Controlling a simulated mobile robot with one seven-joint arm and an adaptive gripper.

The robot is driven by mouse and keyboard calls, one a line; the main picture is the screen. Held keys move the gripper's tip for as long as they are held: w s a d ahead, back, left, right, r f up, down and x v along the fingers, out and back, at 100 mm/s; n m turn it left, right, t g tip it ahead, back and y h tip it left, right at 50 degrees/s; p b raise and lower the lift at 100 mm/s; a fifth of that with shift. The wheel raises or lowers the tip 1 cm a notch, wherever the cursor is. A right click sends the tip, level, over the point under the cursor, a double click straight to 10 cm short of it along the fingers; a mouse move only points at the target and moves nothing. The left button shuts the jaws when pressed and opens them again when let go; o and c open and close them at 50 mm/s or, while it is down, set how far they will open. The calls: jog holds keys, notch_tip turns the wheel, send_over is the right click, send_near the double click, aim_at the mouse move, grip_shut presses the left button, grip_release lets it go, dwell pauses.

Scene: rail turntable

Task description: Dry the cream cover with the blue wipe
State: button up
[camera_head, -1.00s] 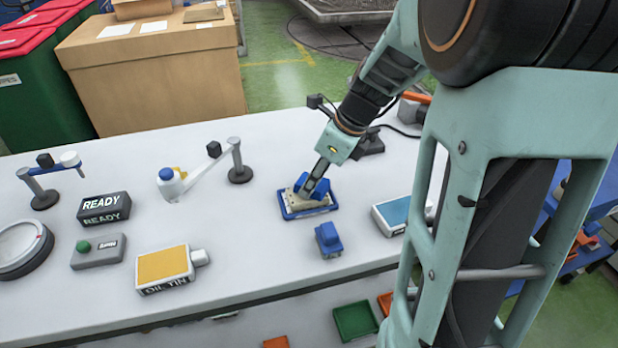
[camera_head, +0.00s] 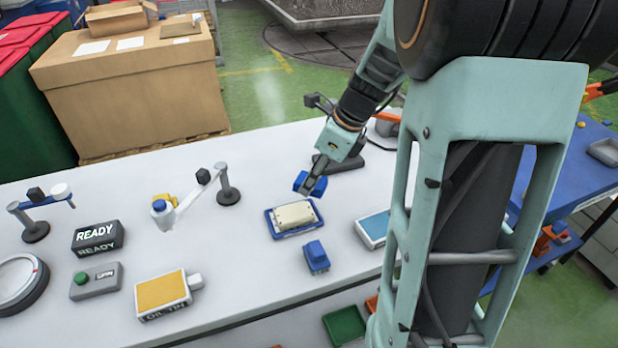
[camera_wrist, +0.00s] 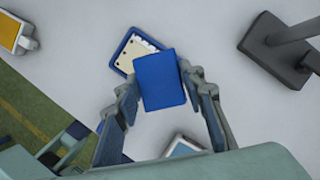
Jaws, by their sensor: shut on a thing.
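The cream cover (camera_head: 295,215) lies in a blue tray (camera_head: 272,228) on the white bench. In the wrist view part of the cream cover (camera_wrist: 133,52) shows, with small dark spots along its edge, and the rest is hidden behind the blue wipe. My gripper (camera_head: 309,186) is shut on the blue wipe (camera_wrist: 160,80), a flat blue block. It holds the wipe above and beyond the cover, at its upper right in the head view, apart from it. In the wrist view the fingers (camera_wrist: 157,90) grip the wipe from both sides.
A second blue block (camera_head: 316,256) stands in front of the tray. A blue-and-white tin (camera_head: 374,228) is at its right, and a yellow oil tin (camera_head: 163,296) at the left. A dark-based stand (camera_head: 338,163) is behind my gripper. A READY sign (camera_head: 97,238) stands at the left.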

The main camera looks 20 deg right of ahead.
jog(key=shift+r+p, duration=0.7)
jog(key=shift+r, duration=0.4)
jog(key=shift+f, duration=0.1)
